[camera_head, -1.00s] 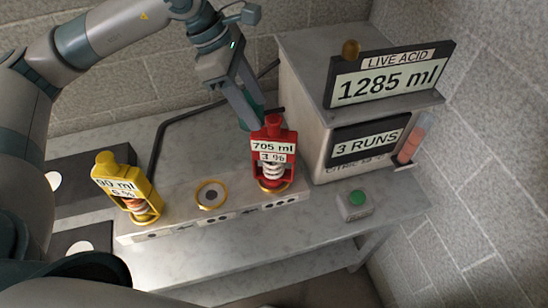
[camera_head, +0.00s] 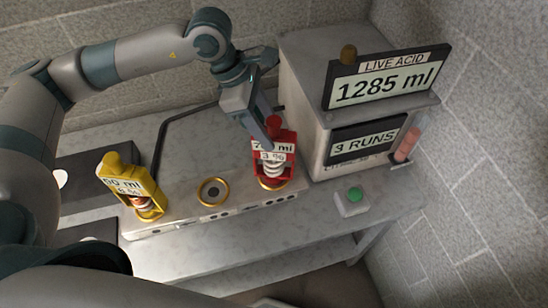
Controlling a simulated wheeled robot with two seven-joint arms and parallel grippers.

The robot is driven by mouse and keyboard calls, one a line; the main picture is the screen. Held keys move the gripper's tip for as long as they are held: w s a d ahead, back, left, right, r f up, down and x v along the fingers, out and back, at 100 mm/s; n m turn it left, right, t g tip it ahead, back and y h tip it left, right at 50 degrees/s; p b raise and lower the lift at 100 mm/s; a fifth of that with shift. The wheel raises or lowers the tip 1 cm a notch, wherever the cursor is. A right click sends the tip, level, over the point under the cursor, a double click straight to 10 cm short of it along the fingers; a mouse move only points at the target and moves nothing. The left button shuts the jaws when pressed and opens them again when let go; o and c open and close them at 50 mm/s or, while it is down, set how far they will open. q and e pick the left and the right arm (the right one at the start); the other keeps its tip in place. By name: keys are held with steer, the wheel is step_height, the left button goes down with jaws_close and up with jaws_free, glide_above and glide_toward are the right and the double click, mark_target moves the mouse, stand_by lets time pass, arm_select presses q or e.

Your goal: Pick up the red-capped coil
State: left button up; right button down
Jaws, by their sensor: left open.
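The red-capped coil (camera_head: 273,169) stands upright in a red frame on the right part of the low bench block. Its label reads 3 %, and the upper line is partly covered by my gripper. My left gripper (camera_head: 271,130) is open at the top of the red frame, with its fingers around or just in front of the red cap (camera_head: 272,123); I cannot tell whether they touch it. A yellow-capped coil (camera_head: 130,187) stands tilted in the picture on the left part of the block. My right gripper is not in view.
A gold-ringed empty socket (camera_head: 212,192) lies between the two coils. A grey cabinet (camera_head: 306,110) with signs reading 1285 ml (camera_head: 386,84) and 3 RUNS stands just right of the red coil. A green button box (camera_head: 352,201) sits at the front right.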

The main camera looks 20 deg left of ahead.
mark_target(274, 137)
arm_select(q)
steer(key=p+x, duration=0.1)
steer(key=x, duration=0.1)
steer(key=shift+s+d+f+p, duration=0.1)
steer(key=shift+d+f+p, duration=0.2)
steer(key=shift+d+f, duration=0.1)
steer(key=shift+f, duration=0.35)
jaws_close()
steer(key=shift+r, duration=0.1)
stand_by(1.0)
